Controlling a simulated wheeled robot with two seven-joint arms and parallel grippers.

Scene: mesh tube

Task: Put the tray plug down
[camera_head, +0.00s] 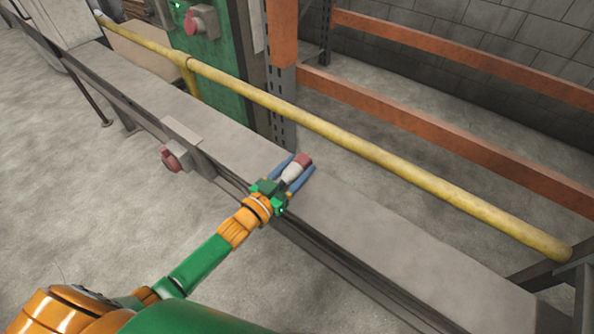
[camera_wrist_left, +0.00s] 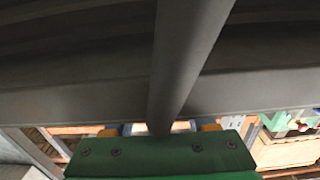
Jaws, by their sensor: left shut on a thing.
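The tray plug (camera_head: 292,173) has a pale body and a red end. In the head view it lies between the blue fingers of my left gripper (camera_head: 301,165), which is shut on it. The red end points to the far right. The gripper and plug are over the long grey tray (camera_head: 375,228), near the middle of its length. I cannot tell whether the plug touches the tray surface. My right gripper is out of view.
A red socket (camera_head: 174,158) sits on the tray's near edge, left of the gripper. Another red socket (camera_head: 201,23) is on the green cabinet (camera_head: 222,70). A yellow rail (camera_head: 400,170) runs along the tray's far side, with orange beams (camera_head: 430,125) behind. The tray to the right is clear.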

